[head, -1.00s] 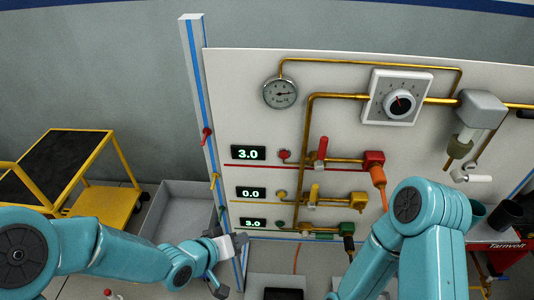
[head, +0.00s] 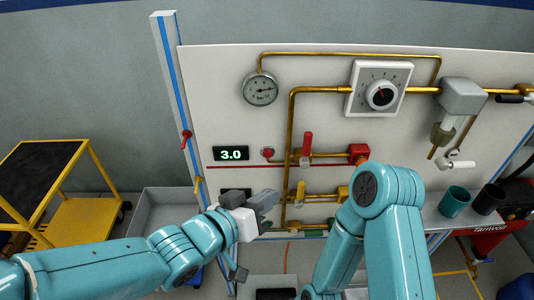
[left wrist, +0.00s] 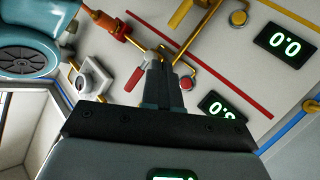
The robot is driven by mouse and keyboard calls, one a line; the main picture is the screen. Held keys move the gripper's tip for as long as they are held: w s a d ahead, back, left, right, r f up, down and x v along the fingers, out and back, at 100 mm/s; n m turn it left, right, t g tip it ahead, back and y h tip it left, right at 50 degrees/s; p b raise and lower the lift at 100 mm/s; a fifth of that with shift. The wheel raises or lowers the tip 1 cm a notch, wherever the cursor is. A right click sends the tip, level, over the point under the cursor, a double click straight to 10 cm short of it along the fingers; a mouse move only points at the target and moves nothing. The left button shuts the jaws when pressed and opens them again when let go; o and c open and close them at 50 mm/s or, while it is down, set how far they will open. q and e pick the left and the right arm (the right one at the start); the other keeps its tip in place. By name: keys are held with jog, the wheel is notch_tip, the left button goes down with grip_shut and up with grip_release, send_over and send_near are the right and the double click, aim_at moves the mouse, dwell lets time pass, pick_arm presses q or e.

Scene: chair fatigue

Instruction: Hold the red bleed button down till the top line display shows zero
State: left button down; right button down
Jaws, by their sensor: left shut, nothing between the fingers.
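The red bleed button (head: 267,154) sits on the panel just right of the top line display (head: 231,153), which reads 3.0. Both show upside down in the left wrist view, the red button (left wrist: 186,82) close beside the fingers and the top display (left wrist: 217,105) partly covered. My left gripper (head: 268,200) is shut and empty, below the red button and in front of the middle line. It hides part of the middle display (head: 236,192). In the left wrist view its fingers (left wrist: 165,68) point toward the panel. Contact with the button is not visible. My right gripper is out of view.
A red-handled valve (head: 307,146) and yellow valve (head: 300,192) stand right of the buttons, along brass pipes. A gauge (head: 260,87) and dial box (head: 380,90) are above. A yellow cart (head: 80,220) stands at left. My right arm covers the panel's lower right.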

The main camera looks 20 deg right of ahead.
aim_at(268, 154)
pick_arm(q)
jog(key=shift+w+d+p, duration=0.4)
jog(key=shift+w+p, duration=0.45)
jog(key=shift+w, duration=0.6)
jog(key=shift+w+d+p, duration=0.35)
jog(key=shift+w+p, duration=0.5)
jog(key=shift+w, duration=0.55)
jog(key=shift+w+d+p, duration=0.4)
jog(key=shift+w+p, duration=0.45)
jog(key=shift+w, duration=0.6)
jog(key=shift+w+d+p, duration=0.15)
jog(key=shift+w+p, duration=0.25)
jog(key=shift+w+p, duration=0.35)
dwell(2.9)
